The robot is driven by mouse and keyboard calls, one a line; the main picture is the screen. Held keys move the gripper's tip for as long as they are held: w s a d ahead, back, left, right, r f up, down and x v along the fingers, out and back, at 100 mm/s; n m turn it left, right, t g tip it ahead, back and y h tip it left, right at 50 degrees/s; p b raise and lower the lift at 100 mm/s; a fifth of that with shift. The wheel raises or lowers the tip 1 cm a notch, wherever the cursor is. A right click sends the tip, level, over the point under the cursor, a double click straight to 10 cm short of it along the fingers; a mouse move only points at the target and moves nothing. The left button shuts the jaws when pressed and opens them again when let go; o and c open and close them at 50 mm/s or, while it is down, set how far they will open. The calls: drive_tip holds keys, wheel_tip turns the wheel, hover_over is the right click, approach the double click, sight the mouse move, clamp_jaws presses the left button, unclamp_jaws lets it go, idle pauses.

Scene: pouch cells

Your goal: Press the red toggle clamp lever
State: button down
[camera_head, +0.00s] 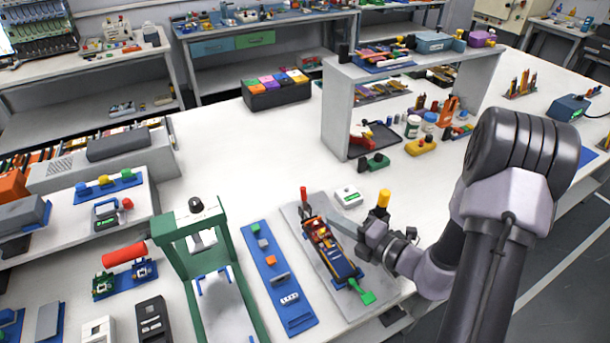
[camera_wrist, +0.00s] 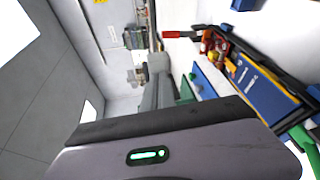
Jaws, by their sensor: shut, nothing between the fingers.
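The red toggle clamp lever (camera_head: 303,194) stands nearly upright at the far end of a grey base plate (camera_head: 290,213). In the wrist view the lever (camera_wrist: 181,34) lies sideways at the upper middle, pointing left. A blue and yellow pouch cell fixture (camera_head: 338,262) with brass-coloured parts sits on the plate, nearer than the lever. A green handle (camera_head: 367,297) is at its near end. My gripper (camera_head: 334,219) is shut and empty. Its narrow tip reaches over the plate's right side, to the right of and nearer than the lever, apart from it.
A blue strip with small parts (camera_head: 271,262) and a green press frame (camera_head: 160,229) stand left of the plate. A small white device (camera_head: 347,196) and a yellow-topped black item (camera_head: 384,198) are close to my gripper. The table behind the lever is clear up to the shelf (camera_head: 336,113).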

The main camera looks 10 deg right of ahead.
sight(304, 198)
drive_tip(key=d+f+m+h, duration=0.1)
drive_tip(key=d+f+m+t+h, duration=0.1)
drive_tip(key=d+m, duration=0.1)
drive_tip(key=shift+w+d+f, duration=0.1)
drive_tip(key=shift+f, duration=0.25)
drive_tip(key=shift+w, duration=0.1)
drive_tip(key=b+x, duration=0.4)
drive_tip(key=x, duration=1)
drive_tip(key=shift+r, duration=0.1)
